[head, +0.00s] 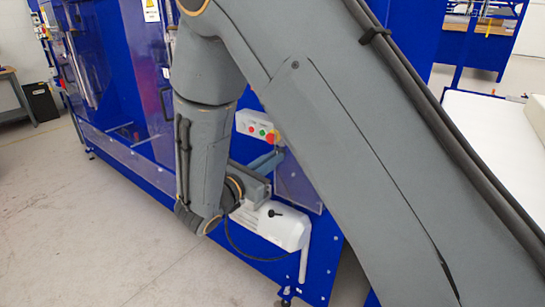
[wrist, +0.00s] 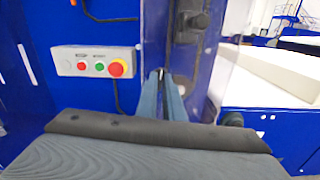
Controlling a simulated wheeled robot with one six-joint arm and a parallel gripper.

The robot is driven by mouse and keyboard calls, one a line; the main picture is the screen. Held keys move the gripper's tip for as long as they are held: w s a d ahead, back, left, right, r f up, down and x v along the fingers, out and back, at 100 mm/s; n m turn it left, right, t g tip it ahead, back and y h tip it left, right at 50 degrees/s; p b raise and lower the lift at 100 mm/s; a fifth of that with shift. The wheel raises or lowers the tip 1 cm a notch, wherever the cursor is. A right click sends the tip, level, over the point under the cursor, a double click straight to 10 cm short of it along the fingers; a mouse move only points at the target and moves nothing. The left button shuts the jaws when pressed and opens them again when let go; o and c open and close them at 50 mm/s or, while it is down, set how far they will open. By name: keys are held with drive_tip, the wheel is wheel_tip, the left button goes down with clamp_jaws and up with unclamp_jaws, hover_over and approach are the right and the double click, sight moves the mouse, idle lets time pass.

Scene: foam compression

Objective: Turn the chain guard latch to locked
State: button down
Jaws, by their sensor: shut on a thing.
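My gripper (wrist: 162,78) reaches forward to the clear guard panel (wrist: 212,75), its two blue-grey fingers close together. It is shut on a thin part at the panel's left edge, which I take to be the chain guard latch; the fingers hide most of it, and its angle cannot be read. In the head view my gripper (head: 278,154) meets the upper left of the clear panel (head: 300,188), below the button box. The latch cannot be made out there.
A button box (wrist: 95,62) with a red knob sits just left of my gripper. A black fitting (wrist: 190,20) is on the panel above the fingers. White foam (wrist: 275,72) lies to the right. The floor (head: 70,230) at left is clear.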

drive_tip(key=shift+n, duration=0.6)
drive_tip(key=c, duration=1.9)
unclamp_jaws()
drive_tip(key=b+v, duration=0.2)
drive_tip(key=v, duration=0.5)
drive_tip(key=shift+s+a, duration=0.25)
drive_tip(key=shift+s, duration=0.1)
